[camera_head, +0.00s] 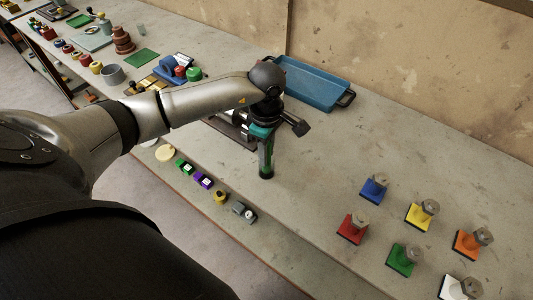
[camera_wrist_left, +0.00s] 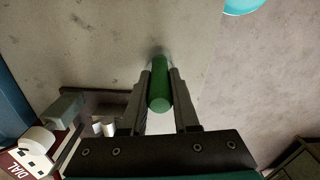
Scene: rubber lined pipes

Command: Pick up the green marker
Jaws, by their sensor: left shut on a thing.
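The green marker (camera_wrist_left: 159,96) is a slim green cylinder between the two fingers of my left gripper (camera_wrist_left: 159,84) in the left wrist view. My left gripper also shows in the head view (camera_head: 266,165), pointing down over the bench near its middle. The fingers are shut on the marker from both sides. In the head view the fingers and their shadowed tips hide most of the marker. I cannot tell whether its lower end touches the bench. My right gripper is not in view.
A blue tray (camera_head: 310,85) stands behind my left gripper. Small items, such as a purple block (camera_head: 203,180), line the front edge. Bench space right of the gripper is clear.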

